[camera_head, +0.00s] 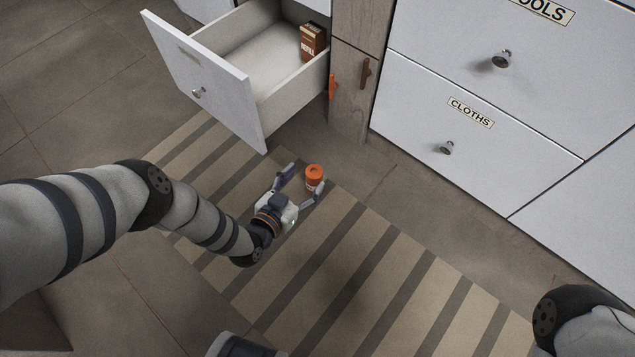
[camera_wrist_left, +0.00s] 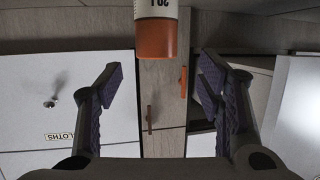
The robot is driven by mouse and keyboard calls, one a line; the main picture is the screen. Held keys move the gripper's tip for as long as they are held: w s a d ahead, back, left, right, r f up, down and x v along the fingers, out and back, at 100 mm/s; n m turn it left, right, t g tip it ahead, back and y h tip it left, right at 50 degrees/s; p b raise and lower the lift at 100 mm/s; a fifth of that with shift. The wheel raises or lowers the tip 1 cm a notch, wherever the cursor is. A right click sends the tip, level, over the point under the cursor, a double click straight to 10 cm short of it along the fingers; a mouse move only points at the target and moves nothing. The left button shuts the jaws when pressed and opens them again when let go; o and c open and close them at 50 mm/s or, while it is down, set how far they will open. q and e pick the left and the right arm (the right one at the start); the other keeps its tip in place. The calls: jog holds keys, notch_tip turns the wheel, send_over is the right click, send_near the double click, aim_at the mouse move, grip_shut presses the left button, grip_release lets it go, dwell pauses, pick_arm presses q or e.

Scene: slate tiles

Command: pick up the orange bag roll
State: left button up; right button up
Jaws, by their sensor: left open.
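The orange bag roll (camera_head: 314,176) stands upright on the striped mat in the head view, with an orange top and a pale label band. It also shows in the left wrist view (camera_wrist_left: 155,38), where its orange end and white label with dark print hang in from the top edge. My left gripper (camera_head: 302,182) is open, with its two fingers spread on either side of the roll. In the left wrist view the roll lies between and beyond the fingertips (camera_wrist_left: 157,75), apart from both. Of my right arm only a part shows at the lower right; its gripper is out of view.
An open white drawer (camera_head: 293,88) holding a brown box (camera_head: 312,41) stands just behind the roll. A closed drawer labelled CLOTHS (camera_head: 478,135) is to the right. The striped mat (camera_head: 340,270) is clear in front. An orange item (camera_head: 333,86) is by the wooden cabinet post.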

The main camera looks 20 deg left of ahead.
aim_at(312, 174)
pick_arm(q)
jog(key=b+x, duration=0.1)
jog(key=x, duration=0.1)
jog(key=b+x, duration=0.2)
jog(key=shift+w+d+f, duration=0.15)
jog(key=shift+w+f, duration=0.05)
jog(key=shift+f, duration=0.25)
jog(key=shift+w+d, duration=0.1)
jog(key=shift+w, duration=0.35)
grip_shut()
jog(key=shift+r, duration=0.1)
